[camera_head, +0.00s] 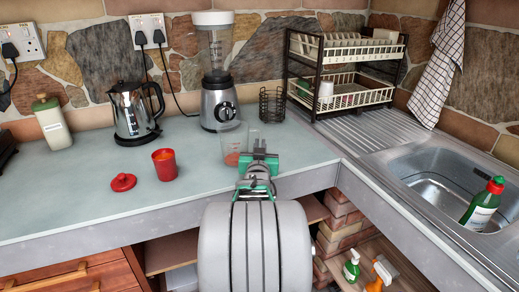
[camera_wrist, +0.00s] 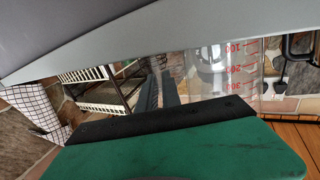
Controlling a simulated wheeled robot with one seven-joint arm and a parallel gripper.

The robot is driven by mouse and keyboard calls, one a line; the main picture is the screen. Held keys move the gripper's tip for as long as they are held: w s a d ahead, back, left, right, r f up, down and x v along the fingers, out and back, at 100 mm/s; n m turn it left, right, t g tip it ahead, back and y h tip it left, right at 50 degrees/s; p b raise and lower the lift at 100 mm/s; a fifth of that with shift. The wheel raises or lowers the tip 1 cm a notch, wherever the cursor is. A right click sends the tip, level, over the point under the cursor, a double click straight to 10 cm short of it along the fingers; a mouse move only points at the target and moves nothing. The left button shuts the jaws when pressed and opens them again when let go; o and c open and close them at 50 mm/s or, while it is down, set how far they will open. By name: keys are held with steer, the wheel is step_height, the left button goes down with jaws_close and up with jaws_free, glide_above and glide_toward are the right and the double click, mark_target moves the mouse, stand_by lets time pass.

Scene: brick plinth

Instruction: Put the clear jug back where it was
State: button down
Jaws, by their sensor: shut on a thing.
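The clear jug (camera_head: 232,147) is at the counter's front part in the head view, partly hidden behind my gripper (camera_head: 260,163). Its see-through wall with red measuring marks shows in the wrist view (camera_wrist: 222,72). My gripper is shut on the jug. A reddish patch shows low on the jug in the head view. I cannot tell whether the jug's base touches the counter (camera_head: 75,200).
A red mug (camera_head: 164,165) and a red lid (camera_head: 123,182) are to the left. A kettle (camera_head: 135,112), a blender (camera_head: 217,90) and a wire holder (camera_head: 272,105) stand behind. A dish rack (camera_head: 345,95) and the sink (camera_head: 440,180) are to the right. The counter's front left is clear.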

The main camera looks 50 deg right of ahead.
steer(key=shift+f+b, duration=0.15)
steer(key=shift+b, duration=0.15)
steer(key=c, duration=1.5)
jaws_free()
steer(key=shift+c, duration=0.2)
steer(key=shift+r+p, duration=0.3)
steer(key=shift+p, duration=0.05)
steer(key=v, duration=1.2)
steer(key=shift+f, duration=0.1)
